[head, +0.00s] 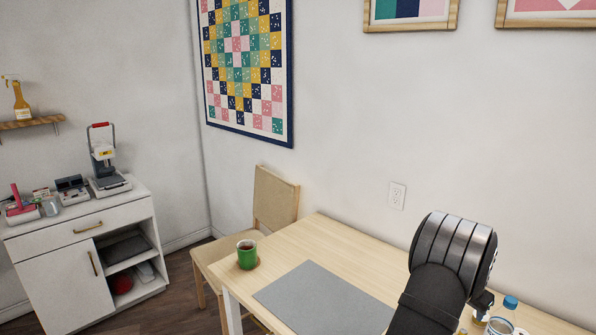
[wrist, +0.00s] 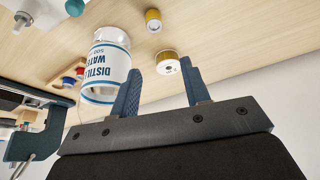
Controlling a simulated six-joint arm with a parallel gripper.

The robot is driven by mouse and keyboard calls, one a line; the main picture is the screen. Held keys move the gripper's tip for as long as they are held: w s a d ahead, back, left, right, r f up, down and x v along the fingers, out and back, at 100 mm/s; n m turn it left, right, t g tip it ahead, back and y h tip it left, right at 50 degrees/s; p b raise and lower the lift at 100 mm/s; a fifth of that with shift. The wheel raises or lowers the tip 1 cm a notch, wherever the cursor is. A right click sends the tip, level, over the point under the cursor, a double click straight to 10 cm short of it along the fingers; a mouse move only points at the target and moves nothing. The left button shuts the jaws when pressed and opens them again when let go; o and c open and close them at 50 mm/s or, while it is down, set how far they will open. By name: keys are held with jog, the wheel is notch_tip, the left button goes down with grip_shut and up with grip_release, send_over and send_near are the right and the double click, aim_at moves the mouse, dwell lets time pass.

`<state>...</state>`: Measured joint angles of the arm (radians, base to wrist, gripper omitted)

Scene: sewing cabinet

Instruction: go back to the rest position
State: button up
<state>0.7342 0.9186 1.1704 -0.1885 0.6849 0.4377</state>
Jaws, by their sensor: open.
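My gripper (wrist: 160,70) is open in the wrist view, its two blue fingers apart with nothing held between them. Beyond the fingertips a white and yellow spool (wrist: 167,62) shows on the wooden table (wrist: 225,30). A bottle labelled distilled water (wrist: 106,70) is left of the fingers, partly behind the left one; I cannot tell whether they touch. In the head view my dark arm rises at the lower right over the table (head: 300,240), and my fingers are hidden.
A chair (head: 275,200) stands behind. A white cabinet (head: 70,290) is at the left. A second yellow spool (wrist: 153,20) and small coloured items (wrist: 70,79) are near the bottle.

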jog(key=w+a+r+n+t+y, duration=0.2)
jog(key=a+n, duration=0.7)
jog(key=a, duration=2.1)
jog(key=shift+y, duration=0.4)
jog(key=w+a+f, duration=0.2)
jog(key=a, duration=0.1)
jog(key=w+a+f, duration=0.2)
jog(key=a, duration=0.1)
jog(key=w+a+f, duration=0.2)
jog(key=a, duration=0.1)
jog(key=shift+w+a+f, duration=0.2)
jog(key=shift+a, duration=0.05)
jog(key=shift+f, duration=0.8)
